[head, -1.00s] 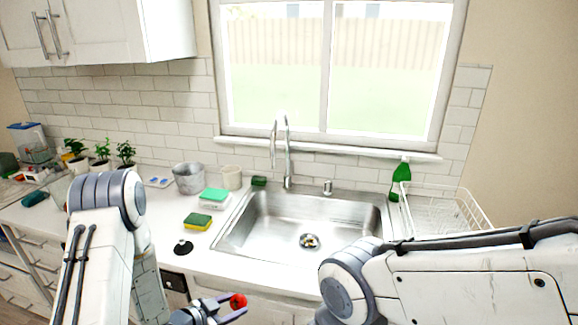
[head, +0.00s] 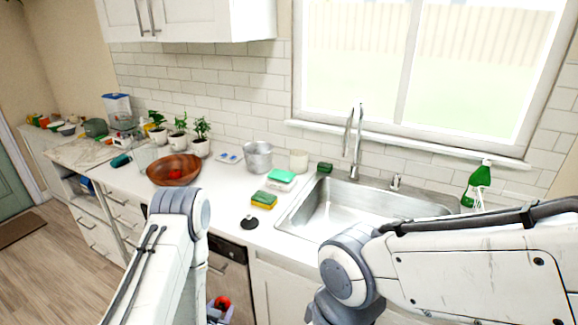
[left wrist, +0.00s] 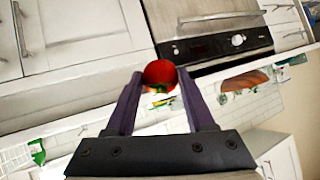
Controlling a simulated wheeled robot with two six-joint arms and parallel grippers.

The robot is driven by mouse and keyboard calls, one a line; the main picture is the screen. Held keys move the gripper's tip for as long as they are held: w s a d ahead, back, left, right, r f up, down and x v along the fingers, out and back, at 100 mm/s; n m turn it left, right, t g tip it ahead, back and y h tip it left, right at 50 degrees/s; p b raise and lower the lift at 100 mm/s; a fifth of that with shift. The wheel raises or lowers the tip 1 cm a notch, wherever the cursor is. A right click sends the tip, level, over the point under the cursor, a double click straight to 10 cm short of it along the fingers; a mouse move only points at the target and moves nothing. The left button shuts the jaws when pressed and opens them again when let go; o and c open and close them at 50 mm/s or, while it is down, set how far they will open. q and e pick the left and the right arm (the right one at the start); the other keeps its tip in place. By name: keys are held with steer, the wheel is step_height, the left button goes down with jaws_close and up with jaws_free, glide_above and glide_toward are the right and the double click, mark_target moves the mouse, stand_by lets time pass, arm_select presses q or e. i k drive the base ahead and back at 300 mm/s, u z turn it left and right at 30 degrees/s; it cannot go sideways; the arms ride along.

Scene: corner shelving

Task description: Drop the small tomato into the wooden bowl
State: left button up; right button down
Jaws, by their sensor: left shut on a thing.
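My left gripper (head: 220,308) is low at the bottom of the head view, in front of the counter's cabinets. It is shut on a small red tomato (head: 223,302). In the left wrist view the tomato (left wrist: 160,74) sits between the two fingertips of the left gripper (left wrist: 160,84). The wooden bowl (head: 174,169) stands on the counter at left, beyond and above the left gripper. Something red shows inside the bowl. My right arm reaches in from the right, and its gripper is out of view.
A sink (head: 365,205) with a faucet (head: 355,145) lies right of centre. Sponges (head: 264,200), a black stopper (head: 250,222), a metal pot (head: 258,157) and potted plants (head: 201,138) stand on the counter. A green bottle (head: 478,185) is at right. Bare counter lies between bowl and sponges.

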mark_target(187, 175)
steer(key=u, duration=2.35)
steer(key=i, duration=2.7)
steer(key=z, duration=2)
